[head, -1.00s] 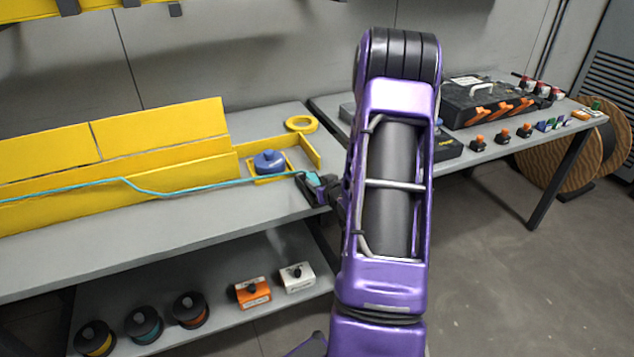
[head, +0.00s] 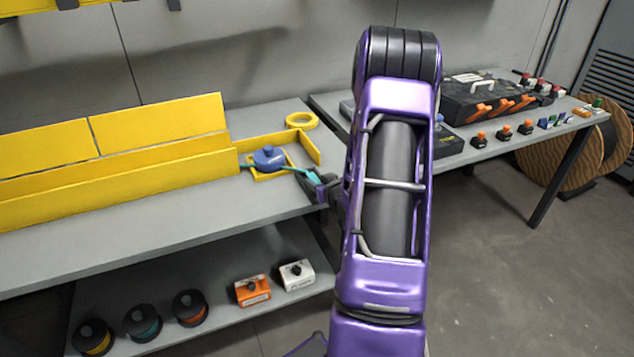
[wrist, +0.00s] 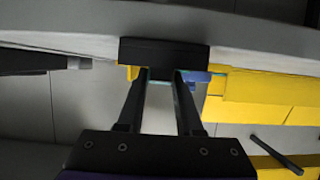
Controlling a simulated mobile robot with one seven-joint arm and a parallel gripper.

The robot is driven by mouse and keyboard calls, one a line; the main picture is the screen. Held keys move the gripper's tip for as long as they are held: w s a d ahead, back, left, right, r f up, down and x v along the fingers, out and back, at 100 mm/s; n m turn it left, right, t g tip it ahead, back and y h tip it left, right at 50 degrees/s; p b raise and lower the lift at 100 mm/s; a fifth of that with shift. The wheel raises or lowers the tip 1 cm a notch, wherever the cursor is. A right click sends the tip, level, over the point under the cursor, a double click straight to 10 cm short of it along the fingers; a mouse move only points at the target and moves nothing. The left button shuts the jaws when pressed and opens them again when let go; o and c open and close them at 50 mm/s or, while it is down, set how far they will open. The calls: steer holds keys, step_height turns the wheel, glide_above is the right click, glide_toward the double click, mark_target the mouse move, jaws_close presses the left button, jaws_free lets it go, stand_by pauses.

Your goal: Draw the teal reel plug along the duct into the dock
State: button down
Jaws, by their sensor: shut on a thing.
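The teal plug (head: 313,178) is held in my gripper (head: 319,184), just past the right end of the yellow duct (head: 120,188), above the bench's front right part. A short teal line (head: 290,170) runs from the plug leftward past a blue round piece (head: 268,158) in a small yellow frame. Left of there the line is hidden, with none showing over the duct's front wall. In the wrist view my gripper's fingers (wrist: 162,76) are closed in on a dark block, and the teal barely shows. I cannot tell which part is the dock.
A yellow ring (head: 301,121) lies on the bench behind the frame. Several spools, an orange box (head: 252,291) and a white box (head: 296,274) sit on the lower shelf. A black case (head: 490,98) and small parts stand on the right bench. Floor between is clear.

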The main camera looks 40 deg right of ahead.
steer(key=shift+c, duration=2.4)
jaws_free()
steer(key=p+v, duration=0.1)
steer(key=v, duration=1.6)
steer(key=shift+s+p, duration=0.25)
steer(key=shift+p, duration=0.15)
steer(key=shift+a, duration=0.1)
